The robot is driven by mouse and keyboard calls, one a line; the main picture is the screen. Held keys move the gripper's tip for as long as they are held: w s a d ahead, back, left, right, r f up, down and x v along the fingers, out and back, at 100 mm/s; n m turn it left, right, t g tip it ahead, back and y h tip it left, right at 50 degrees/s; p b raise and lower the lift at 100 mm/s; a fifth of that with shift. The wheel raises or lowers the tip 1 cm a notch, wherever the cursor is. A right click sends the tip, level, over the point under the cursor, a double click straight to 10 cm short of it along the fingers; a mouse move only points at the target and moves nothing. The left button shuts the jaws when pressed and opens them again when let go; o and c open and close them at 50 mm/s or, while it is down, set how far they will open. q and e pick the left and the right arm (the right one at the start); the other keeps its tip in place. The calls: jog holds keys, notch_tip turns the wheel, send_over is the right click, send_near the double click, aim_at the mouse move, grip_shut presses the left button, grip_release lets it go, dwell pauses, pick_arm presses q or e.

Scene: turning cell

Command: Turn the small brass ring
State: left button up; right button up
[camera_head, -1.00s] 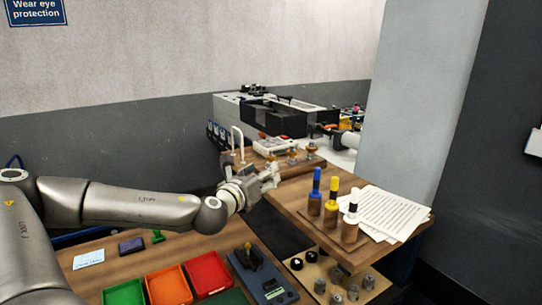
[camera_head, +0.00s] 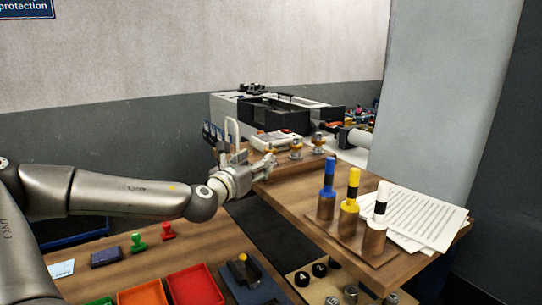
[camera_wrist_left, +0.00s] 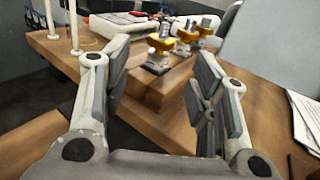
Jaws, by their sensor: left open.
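Several small brass-coloured pieces on metal stands sit in a row on the wooden bench: a near one (camera_wrist_left: 160,43), a middle one (camera_wrist_left: 183,33) and a far one (camera_wrist_left: 204,28). Two of them show in the head view, one (camera_head: 296,151) left of the other (camera_head: 318,143). I cannot tell which is the small brass ring. My left gripper (camera_head: 264,166) is open and empty; in the left wrist view its fingers (camera_wrist_left: 162,75) stand apart, with the row beyond them near the top. In the head view it partly hides the row's left end. My right gripper is not in view.
Blue, yellow and white-topped tools (camera_head: 327,190) stand on the bench's right side beside papers (camera_head: 425,217). White upright rods (camera_wrist_left: 74,25) stand left of the gripper. A grey machine (camera_head: 265,112) is behind. Coloured trays (camera_head: 193,287) lie below the arm.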

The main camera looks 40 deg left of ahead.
aim_at(271, 149)
pick_arm(q)
jog(key=shift+r+p+x, duration=0.15)
jog(key=shift+p+x, duration=0.4)
jog(key=shift+x, duration=0.25)
jog(key=shift+r+p+x, duration=0.15)
jog(key=shift+p+x, duration=0.4)
jog(key=shift+x, duration=0.25)
jog(key=shift+w+a+r+p, duration=0.1)
jog(key=shift+w+a+p, duration=0.1)
jog(key=shift+p, duration=0.15)
jog(key=shift+w+d+p, duration=0.1)
jog(key=shift+w+p, duration=0.2)
jog(key=shift+w, duration=0.1)
jog(key=shift+p+x, duration=0.6)
jog(key=shift+x, duration=0.25)
jog(key=shift+p+x, duration=0.65)
jog(key=shift+x, duration=0.55)
jog(key=shift+p+x, duration=0.3)
jog(key=shift+x, duration=0.55)
